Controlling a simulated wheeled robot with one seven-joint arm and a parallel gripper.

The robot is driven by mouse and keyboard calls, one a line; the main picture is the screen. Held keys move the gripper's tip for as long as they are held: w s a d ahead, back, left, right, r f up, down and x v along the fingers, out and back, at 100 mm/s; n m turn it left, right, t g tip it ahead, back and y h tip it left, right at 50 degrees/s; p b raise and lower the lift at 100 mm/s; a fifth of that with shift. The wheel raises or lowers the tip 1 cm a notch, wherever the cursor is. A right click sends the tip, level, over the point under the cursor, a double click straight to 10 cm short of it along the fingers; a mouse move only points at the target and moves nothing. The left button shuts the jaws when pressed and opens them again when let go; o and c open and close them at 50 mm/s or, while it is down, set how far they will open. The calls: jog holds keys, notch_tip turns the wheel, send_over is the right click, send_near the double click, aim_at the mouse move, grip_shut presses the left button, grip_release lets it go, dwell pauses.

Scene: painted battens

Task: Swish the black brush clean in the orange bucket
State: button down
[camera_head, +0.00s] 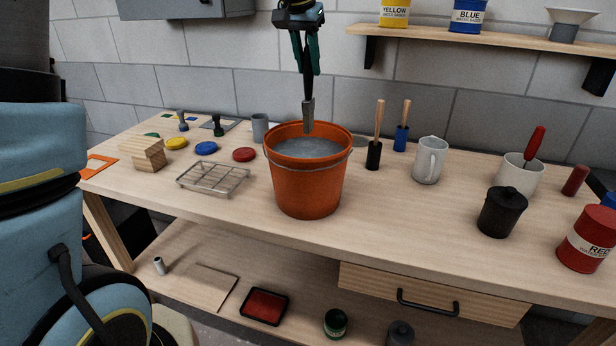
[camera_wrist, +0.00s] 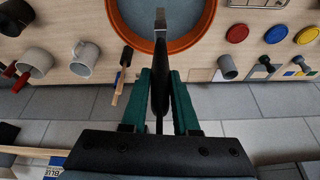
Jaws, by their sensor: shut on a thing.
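The black brush (camera_head: 308,90) hangs upright, tip down, with a dark handle and a grey lower end. My gripper (camera_head: 306,68) has green fingers and is shut on its handle. The orange bucket (camera_head: 305,190) stands on the bench and holds grey liquid (camera_head: 308,148). The brush tip is over the bucket's mouth and appears just above the liquid; I cannot tell whether it is below the rim. In the wrist view the brush (camera_wrist: 160,45) points out from between the fingers (camera_wrist: 160,80) over the bucket (camera_wrist: 207,25).
A wire rack (camera_head: 213,178) and a red lid (camera_head: 244,154) are left of the bucket. Two wooden-handled brushes, black (camera_head: 374,155) and blue (camera_head: 401,138), stand to its right, then a white mug (camera_head: 430,160) and a black pot (camera_head: 502,212). A shelf (camera_head: 470,38) hangs behind.

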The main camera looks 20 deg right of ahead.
jog(key=shift+r+p, duration=1.1)
jog(key=shift+r, duration=1.45)
